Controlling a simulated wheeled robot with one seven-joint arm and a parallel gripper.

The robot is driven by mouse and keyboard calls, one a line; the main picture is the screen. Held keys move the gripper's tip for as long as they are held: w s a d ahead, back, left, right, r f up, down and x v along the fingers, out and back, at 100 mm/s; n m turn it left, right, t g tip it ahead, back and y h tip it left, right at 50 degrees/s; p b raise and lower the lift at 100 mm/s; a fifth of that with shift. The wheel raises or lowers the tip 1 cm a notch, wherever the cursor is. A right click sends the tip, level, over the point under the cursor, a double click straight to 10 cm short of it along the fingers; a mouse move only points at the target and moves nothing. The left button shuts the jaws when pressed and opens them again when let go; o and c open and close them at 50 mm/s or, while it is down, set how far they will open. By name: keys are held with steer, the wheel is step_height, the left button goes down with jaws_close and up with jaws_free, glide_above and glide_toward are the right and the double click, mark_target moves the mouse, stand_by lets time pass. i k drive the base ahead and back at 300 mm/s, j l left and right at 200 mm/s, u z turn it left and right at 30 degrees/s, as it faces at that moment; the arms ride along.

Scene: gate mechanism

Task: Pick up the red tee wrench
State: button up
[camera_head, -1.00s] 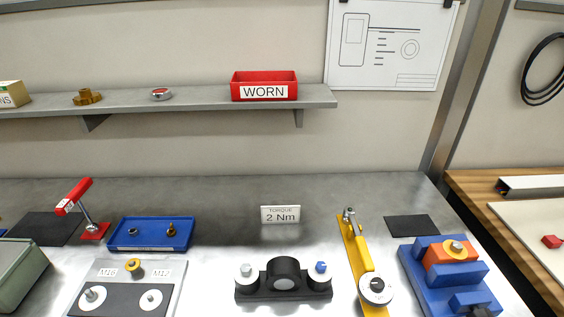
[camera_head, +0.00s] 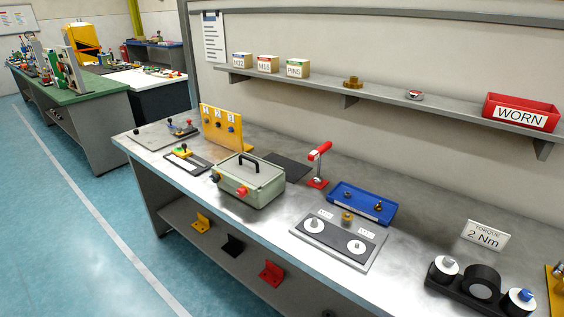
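The red tee wrench (camera_head: 319,152) stands upright on the grey bench in the head view. It has a red crossbar handle on top, a thin metal shank and a red square base (camera_head: 317,183). It stands between a dark mat and a blue tray. My gripper is not in view.
A grey-green box with a black handle (camera_head: 248,182) stands left of the wrench. The blue tray (camera_head: 362,204) is to its right, and the plate with white discs (camera_head: 340,238) is in front. A shelf (camera_head: 390,95) runs above the bench. Blue floor (camera_head: 70,240) is open at left.

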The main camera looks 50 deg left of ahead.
mark_target(318, 180)
steer(key=u, duration=0.45)
steer(key=l+u, duration=0.15)
steer(key=u, duration=0.7)
steer(key=l+u, duration=0.15)
steer(key=u, duration=0.3)
steer(key=k+l, duration=0.1)
steer(key=l, duration=0.2)
steer(key=l+u, duration=0.15)
steer(key=l, duration=0.15)
steer(key=k+l, duration=0.15)
steer(key=l, duration=0.15)
steer(key=z, duration=1.2)
steer(key=i+j, duration=0.1)
steer(key=j, duration=0.45)
steer(key=i+j, duration=0.1)
steer(key=j, duration=0.45)
steer(key=i+j+u, duration=0.1)
steer(key=j, duration=0.45)
steer(key=i+j, duration=0.15)
steer(key=j, duration=0.45)
steer(key=i+j+u, duration=0.1)
steer(key=j, duration=0.45)
steer(key=i+j, duration=0.15)
steer(key=j, duration=0.35)
steer(key=i+j, duration=0.15)
steer(key=j, duration=0.4)
steer(key=i+j+u, duration=0.1)
steer(key=j, duration=0.45)
